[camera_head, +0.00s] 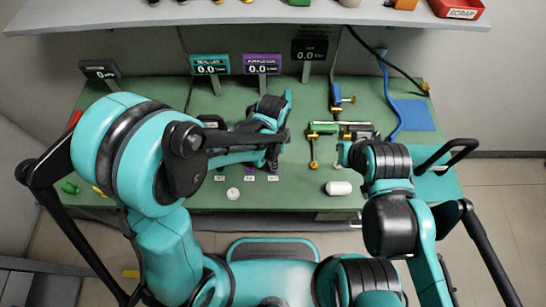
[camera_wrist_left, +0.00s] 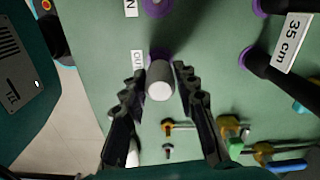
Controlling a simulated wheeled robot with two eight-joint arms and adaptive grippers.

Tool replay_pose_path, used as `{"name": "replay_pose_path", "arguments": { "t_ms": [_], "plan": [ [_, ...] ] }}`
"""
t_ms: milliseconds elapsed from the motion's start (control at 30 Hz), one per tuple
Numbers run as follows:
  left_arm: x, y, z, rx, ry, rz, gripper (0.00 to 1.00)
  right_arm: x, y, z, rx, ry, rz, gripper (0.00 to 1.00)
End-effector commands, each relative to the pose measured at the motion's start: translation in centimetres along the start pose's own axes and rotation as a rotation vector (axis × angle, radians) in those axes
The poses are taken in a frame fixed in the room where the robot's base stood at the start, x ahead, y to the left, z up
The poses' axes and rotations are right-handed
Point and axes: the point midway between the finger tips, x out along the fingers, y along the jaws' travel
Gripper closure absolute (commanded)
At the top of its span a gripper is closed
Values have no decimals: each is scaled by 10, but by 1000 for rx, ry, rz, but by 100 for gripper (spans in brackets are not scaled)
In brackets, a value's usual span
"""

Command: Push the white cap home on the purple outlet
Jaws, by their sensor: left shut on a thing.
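The white cap (camera_wrist_left: 160,82) sits between the fingertips of my left gripper (camera_wrist_left: 162,76), which is shut on it in the left wrist view. The purple outlet (camera_wrist_left: 158,54) shows as a purple rim just behind the cap, beside a white label (camera_wrist_left: 137,62). The cap overlaps the outlet in this view; whether it is seated cannot be told. In the head view my left arm hides the cap and outlet. My right arm (camera_head: 388,165) is over the right side of the bench; its fingertips are not clear.
A white cylinder (camera_head: 339,188) and a small white round piece (camera_head: 233,194) lie at the bench's front. Brass and green valve fittings (camera_head: 322,128) and a blue mat (camera_head: 413,115) are to the right. Displays (camera_head: 262,64) stand behind. Another purple ring (camera_wrist_left: 156,6) is near the outlet.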

Motion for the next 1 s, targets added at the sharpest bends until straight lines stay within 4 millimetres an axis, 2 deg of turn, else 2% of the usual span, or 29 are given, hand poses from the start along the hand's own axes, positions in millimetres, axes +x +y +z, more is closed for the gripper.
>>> {"name": "replay_pose_path", "arguments": {
  "t_ms": [1000],
  "plan": [
    [27,0,0,0,0,0,95,20,0,15,0,0,0,100]
  ]
}}
